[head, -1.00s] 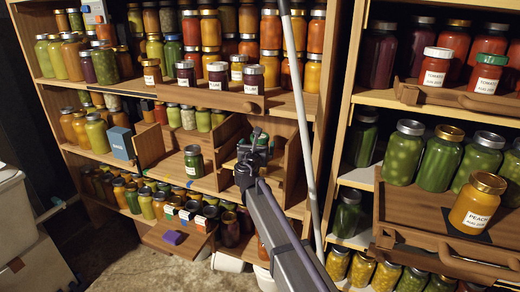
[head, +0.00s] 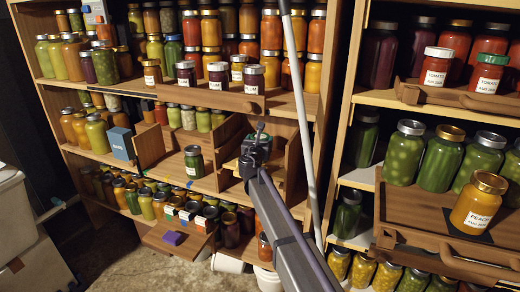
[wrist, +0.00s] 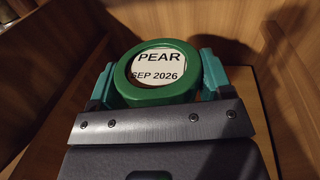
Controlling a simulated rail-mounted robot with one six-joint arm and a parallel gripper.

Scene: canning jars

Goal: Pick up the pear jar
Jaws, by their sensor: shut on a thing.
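The pear jar (wrist: 157,66) shows from above in the wrist view, with a green ring around a white lid top reading "PEAR SEP 2026". The teal fingers of my gripper (wrist: 158,78) press against the left and right sides of the lid, so the gripper is shut on it. The jar's body is hidden below the lid. In the head view my gripper (head: 254,158) is in the wooden compartment at the middle shelf. There the jar is mostly hidden and too small to make out clearly.
Wooden side walls (head: 299,165) stand close around my gripper. A green jar (head: 194,162) stands in the compartment to the left. A pale pole (head: 304,110) runs down on the right. A peach jar (head: 478,203) sits on the right tray.

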